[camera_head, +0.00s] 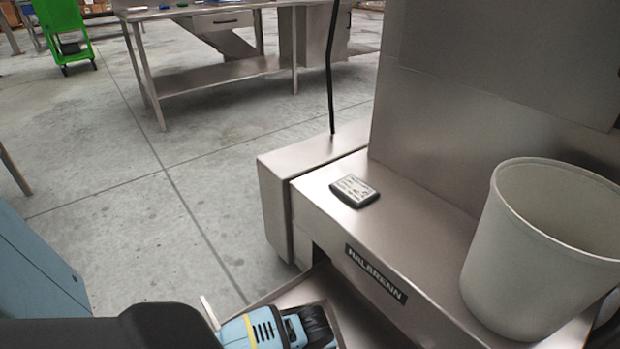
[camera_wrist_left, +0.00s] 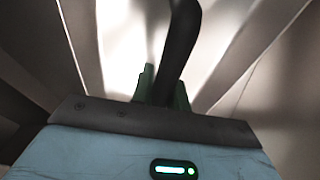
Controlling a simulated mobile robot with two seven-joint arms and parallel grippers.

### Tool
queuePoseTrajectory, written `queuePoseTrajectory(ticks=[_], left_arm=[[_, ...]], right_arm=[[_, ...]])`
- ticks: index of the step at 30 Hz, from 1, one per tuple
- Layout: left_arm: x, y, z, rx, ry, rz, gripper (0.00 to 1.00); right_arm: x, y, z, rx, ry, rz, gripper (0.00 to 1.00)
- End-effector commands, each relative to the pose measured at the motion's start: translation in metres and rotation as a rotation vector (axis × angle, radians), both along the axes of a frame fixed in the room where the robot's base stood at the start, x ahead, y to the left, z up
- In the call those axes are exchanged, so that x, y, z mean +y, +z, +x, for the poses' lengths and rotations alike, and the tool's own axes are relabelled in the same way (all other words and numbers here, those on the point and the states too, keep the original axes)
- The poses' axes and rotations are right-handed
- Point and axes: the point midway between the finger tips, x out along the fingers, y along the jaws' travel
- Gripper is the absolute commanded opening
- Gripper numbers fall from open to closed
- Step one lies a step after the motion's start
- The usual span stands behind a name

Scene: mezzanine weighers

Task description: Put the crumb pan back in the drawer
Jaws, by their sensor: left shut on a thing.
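A steel tray-like part (camera_head: 355,318) shows low in front of the machine, below the HALBRENN label (camera_head: 375,274). I cannot tell whether it is the crumb pan, the drawer or both. My left gripper (camera_head: 318,327) is over this part, at the bottom of the head view. In the left wrist view, its green-edged fingers (camera_wrist_left: 162,88) are shut on a dark curved bar (camera_wrist_left: 180,45), which looks like a handle. Pale metal walls (camera_wrist_left: 85,40) surround the bar. The lower part of the tray is cut off by the frame. My right gripper is not in view.
The steel machine housing (camera_head: 415,225) carries a small dark-edged device (camera_head: 353,191) and a large off-white bin (camera_head: 530,255) at right. A steel table (camera_head: 210,78) and a green cart (camera_head: 72,32) stand farther back. The concrete floor (camera_head: 150,180) between is clear.

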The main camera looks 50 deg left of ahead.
Motion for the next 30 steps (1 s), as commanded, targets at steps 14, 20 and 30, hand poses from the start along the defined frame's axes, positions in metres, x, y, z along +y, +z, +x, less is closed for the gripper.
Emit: queuePoseTrajectory(ticks=[14,20,30], left_arm=[[0.000,-0.003,0.000,0.000,0.000,-0.001,0.38],[0.000,0.003,0.000,-0.001,-0.001,0.001,0.38],[-0.009,0.066,-0.003,-0.005,-0.001,-0.003,0.38]], right_arm=[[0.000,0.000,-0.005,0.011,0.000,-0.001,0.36],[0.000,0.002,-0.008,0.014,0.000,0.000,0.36],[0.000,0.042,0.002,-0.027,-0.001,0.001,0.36]])
